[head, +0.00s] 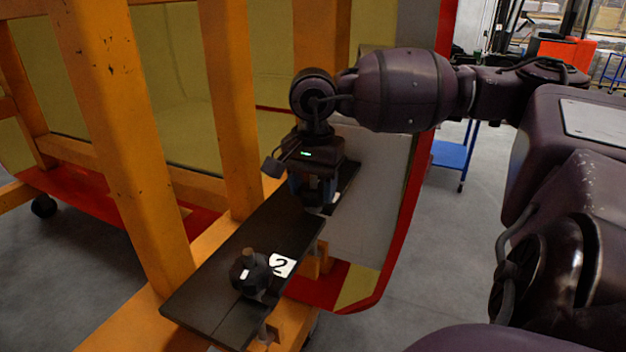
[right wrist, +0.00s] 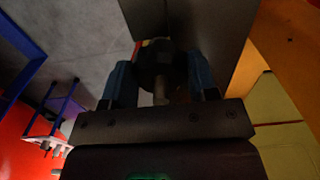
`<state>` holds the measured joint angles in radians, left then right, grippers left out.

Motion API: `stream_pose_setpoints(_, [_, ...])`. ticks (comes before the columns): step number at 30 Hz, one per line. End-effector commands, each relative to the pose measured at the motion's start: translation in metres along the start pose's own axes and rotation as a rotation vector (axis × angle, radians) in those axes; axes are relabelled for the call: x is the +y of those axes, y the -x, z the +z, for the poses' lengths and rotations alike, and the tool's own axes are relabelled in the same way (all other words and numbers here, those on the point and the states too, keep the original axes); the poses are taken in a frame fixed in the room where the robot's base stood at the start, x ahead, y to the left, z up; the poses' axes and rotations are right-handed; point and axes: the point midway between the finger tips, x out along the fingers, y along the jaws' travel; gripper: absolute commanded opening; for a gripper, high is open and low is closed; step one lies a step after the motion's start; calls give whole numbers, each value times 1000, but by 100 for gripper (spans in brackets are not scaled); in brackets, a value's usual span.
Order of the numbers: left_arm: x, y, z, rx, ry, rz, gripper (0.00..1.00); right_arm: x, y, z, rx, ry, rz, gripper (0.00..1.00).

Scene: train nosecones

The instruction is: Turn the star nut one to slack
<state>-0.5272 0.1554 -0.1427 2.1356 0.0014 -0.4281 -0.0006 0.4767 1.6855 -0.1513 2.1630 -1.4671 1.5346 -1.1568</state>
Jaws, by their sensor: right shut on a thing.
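My right gripper (head: 313,192) points down at the far end of the dark plate (head: 240,235). In the right wrist view its blue fingers (right wrist: 160,88) are on both sides of a dark knobbed nut (right wrist: 155,62) with a stud at its centre, and are shut on it. A second black star nut (head: 251,276) with a stud sits at the near end of the plate, beside a white label "2" (head: 282,265). My left gripper is in neither view.
An orange frame (head: 125,140) with upright posts stands close on the left of the plate. A pale panel with a red edge (head: 410,210) is behind it. A blue cart (head: 452,155) stands farther back. Grey floor is open at the right.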

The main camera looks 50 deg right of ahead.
Motion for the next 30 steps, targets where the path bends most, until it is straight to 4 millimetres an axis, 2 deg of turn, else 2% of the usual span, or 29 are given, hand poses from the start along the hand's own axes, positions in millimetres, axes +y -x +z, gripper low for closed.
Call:
stream_pose_setpoints(2, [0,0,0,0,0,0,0,0,1,0,1,2,-2,30])
stream_pose_setpoints(3, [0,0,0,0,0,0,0,0,1,0,1,2,-2,55])
stream_pose_setpoints(8, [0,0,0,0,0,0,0,0,1,0,1,1,-1,80])
stream_pose_setpoints(16, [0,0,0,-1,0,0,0,0,1,0,1,0,-1,80])
stream_pose_setpoints(20, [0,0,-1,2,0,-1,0,0,8,0,2,0,-2,80])
stream_pose_setpoints(30, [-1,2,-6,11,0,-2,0,-1,65,0,3,0,-6,80])
